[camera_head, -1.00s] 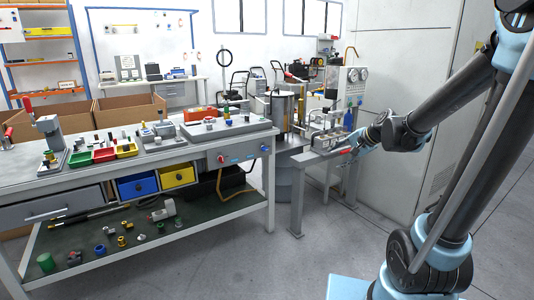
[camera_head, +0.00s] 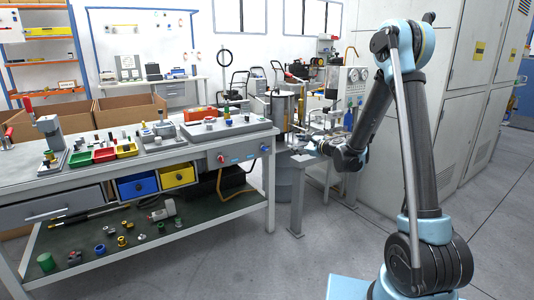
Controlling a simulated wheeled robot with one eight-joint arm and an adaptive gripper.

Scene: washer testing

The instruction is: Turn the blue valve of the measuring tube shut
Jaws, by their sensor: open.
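A small blue part (camera_head: 348,118), which may be the blue valve, shows below the gauge panel at the test rig in the centre right. It is too small to tell its handle position. My gripper (camera_head: 318,149) is at the end of my arm, in front of and below the blue part, over the small metal stand. It looks apart from the blue part. It is open; the fingers are tiny and partly hidden by the wrist.
A gauge panel (camera_head: 357,80) stands on the rig. A clear cylinder (camera_head: 287,108) stands on its left. The long workbench (camera_head: 225,140) fills the left, with bins and a grey unit on top. Grey cabinets (camera_head: 465,110) stand behind my arm. The floor in front is clear.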

